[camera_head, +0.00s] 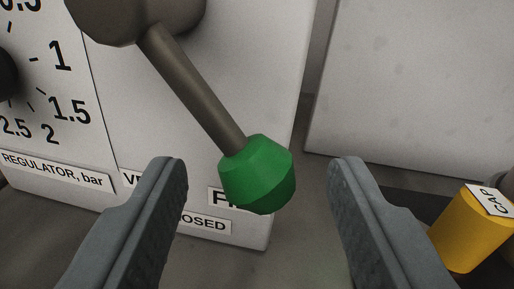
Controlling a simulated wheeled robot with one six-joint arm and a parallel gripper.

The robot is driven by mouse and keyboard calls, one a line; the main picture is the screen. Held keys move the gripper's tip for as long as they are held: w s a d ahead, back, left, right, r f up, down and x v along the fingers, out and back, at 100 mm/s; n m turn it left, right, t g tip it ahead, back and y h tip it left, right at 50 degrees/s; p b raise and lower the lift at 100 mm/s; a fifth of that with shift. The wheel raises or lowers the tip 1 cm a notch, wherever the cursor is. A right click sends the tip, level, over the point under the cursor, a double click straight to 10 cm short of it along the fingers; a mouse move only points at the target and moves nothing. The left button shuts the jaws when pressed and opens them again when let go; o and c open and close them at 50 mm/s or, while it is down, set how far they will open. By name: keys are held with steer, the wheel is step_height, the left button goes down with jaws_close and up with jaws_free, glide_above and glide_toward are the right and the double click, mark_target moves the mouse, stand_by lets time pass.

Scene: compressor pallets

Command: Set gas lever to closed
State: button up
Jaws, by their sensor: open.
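A lever with a grey shaft (195,90) and a green faceted knob (257,175) hangs from a dark round hub (135,15) on a pale panel (240,60). The shaft slants down to the right. My gripper (258,172) is open, with one finger on each side of the green knob in the picture. Clear gaps show between the knob and both fingers; how far the knob lies beyond the fingertips is hard to tell. A label ending in "OSED" (205,224) sits below the knob. Another label (222,196) is partly hidden by the knob.
A regulator dial (55,90) marked in bar is on the panel at the left. A yellow cylinder (468,232) labelled "CAP" stands at the lower right. A second pale panel (420,80) fills the upper right, with a narrow gap between the panels.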

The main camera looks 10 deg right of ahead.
steer(key=shift+w, duration=0.25)
steer(key=shift+c, duration=0.4)
jaws_close()
steer(key=shift+w+a+f+m, duration=0.15)
steer(key=shift+a+f+m, duration=0.2)
steer(key=shift+m, duration=0.45)
steer(key=shift+o, duration=0.4)
jaws_free()
steer(key=s+a, duration=0.2)
steer(key=s, duration=1.5)
steer(key=shift+s+a+f, duration=0.15)
steer(key=shift+a+f, duration=0.05)
steer(key=shift+a, duration=0.1)
